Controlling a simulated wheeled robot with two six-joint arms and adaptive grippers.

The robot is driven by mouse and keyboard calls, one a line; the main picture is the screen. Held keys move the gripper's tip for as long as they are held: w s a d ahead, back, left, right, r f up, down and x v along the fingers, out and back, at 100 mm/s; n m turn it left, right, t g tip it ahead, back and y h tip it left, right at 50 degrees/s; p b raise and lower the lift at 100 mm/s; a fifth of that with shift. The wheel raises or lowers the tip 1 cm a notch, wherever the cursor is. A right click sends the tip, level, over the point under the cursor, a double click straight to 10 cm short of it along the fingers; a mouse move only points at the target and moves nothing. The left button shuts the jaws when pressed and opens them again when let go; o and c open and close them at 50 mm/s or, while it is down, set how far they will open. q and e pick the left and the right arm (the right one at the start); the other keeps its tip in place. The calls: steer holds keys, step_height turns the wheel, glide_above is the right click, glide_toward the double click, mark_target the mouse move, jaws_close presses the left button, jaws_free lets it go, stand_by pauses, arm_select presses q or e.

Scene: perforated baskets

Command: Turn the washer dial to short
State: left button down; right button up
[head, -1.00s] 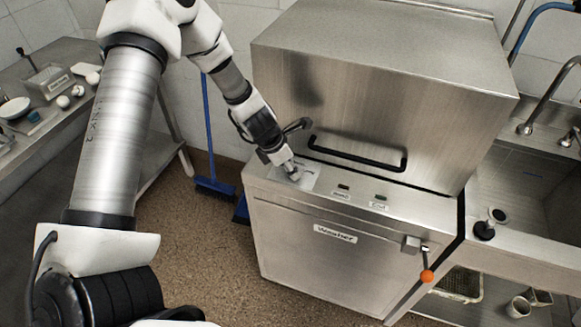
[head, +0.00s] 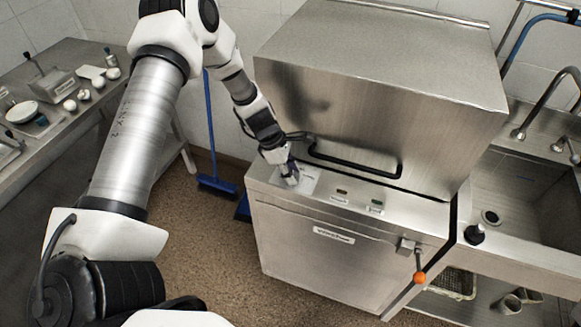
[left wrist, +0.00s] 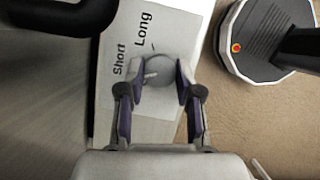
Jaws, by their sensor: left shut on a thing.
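The washer (head: 345,255) is a steel box with a hood and a black bar handle (head: 355,167). Its dial (left wrist: 158,72) is a round grey knob on a pale label plate (left wrist: 185,20) marked "Short" and "Long" in the left wrist view. A small light pointer on the dial lies toward the "Short" side of the plate, but its exact setting is hard to tell. My left gripper (left wrist: 160,88) is shut on the dial, one finger on each side; in the head view it (head: 290,178) stands at the washer top's left corner. My right gripper is not in view.
Two small indicators (head: 342,193) sit right of the dial. An orange-tipped lever (head: 419,278) hangs at the washer's front right. A sink (head: 530,190) stands at right, a side table (head: 60,140) at left. A blue broom (head: 217,187) leans behind.

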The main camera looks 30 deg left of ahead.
arm_select(q)
steer(key=m, duration=0.2)
steer(key=shift+w+m+g, duration=0.15)
steer(key=shift+m+g, duration=0.15)
steer(key=shift+g, duration=0.1)
steer(key=shift+m+g, duration=0.5)
steer(key=shift+m, duration=0.6)
steer(key=c, duration=0.8)
jaws_free()
steer(key=shift+d, duration=0.1)
steer(key=shift+c, duration=0.2)
steer(key=shift+o, duration=0.3)
steer(key=shift+w+d, duration=0.1)
steer(key=shift+d, duration=0.05)
